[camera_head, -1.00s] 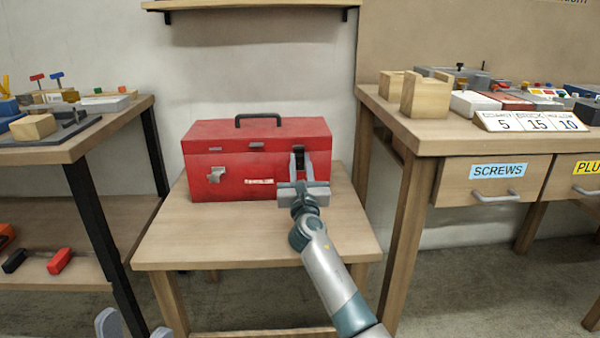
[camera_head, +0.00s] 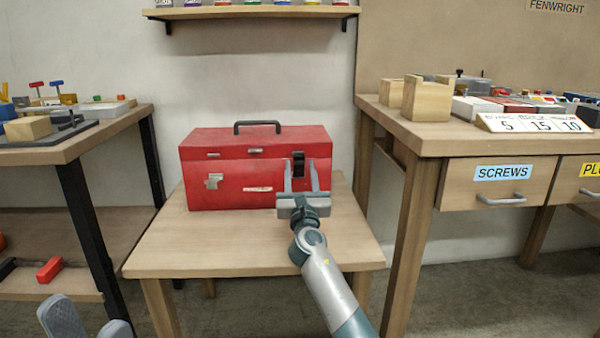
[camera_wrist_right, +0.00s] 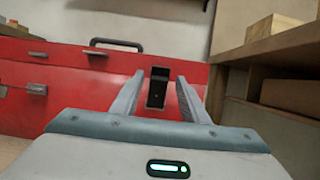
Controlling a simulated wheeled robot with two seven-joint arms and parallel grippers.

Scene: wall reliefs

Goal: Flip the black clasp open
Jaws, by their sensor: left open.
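The black clasp (camera_head: 298,163) is on the front of the red toolbox (camera_head: 230,165), right of its middle. It also shows in the right wrist view (camera_wrist_right: 157,90), upright against the red face. I cannot tell whether its lever is raised. My right gripper (camera_head: 301,176) is open and empty in front of the toolbox. Its fingers point at the clasp, one on each side and slightly low; the right wrist view shows the clasp between them. I cannot tell whether they touch the box. My left gripper (camera_head: 86,322) is open, low at the left, away from the toolbox.
The toolbox stands on a small wooden table (camera_head: 180,245) with bare top in front. A silver latch (camera_head: 213,181) is left of the clasp. A workbench with a SCREWS drawer (camera_head: 497,184) stands close at right. A shelf unit (camera_head: 95,142) is at left.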

